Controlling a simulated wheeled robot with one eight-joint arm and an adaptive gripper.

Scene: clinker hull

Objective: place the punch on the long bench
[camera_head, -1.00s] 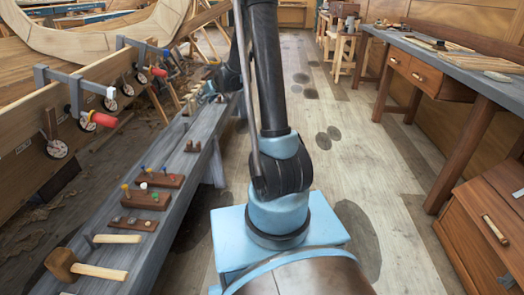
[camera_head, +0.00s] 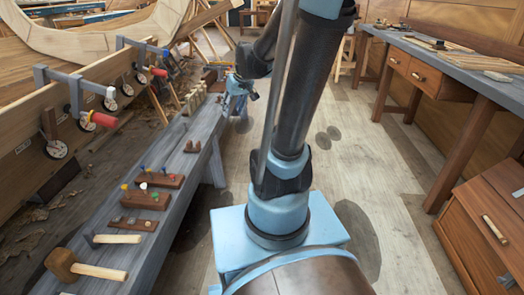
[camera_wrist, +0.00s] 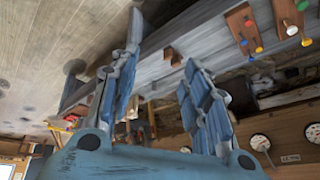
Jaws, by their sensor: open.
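The long bench (camera_head: 140,205) is the grey one along the left side, under the hull planking; it also crosses the wrist view (camera_wrist: 213,45). My gripper (camera_head: 237,103) is beside the bench's right edge, toward its far part. In the wrist view my two blue fingers (camera_wrist: 163,42) stand wide apart with nothing held between them. Low racks with coloured-topped small tools (camera_head: 163,179) stand on the bench; a rack also shows in the wrist view (camera_wrist: 242,28). I cannot tell which small piece is the punch.
A mallet (camera_head: 95,271) and a hammer (camera_head: 115,239) lie at the bench's near end. Small brown pieces (camera_head: 192,146) and several upright pegs (camera_head: 192,100) stand farther along. Red-handled clamps (camera_head: 103,119) project from the hull.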

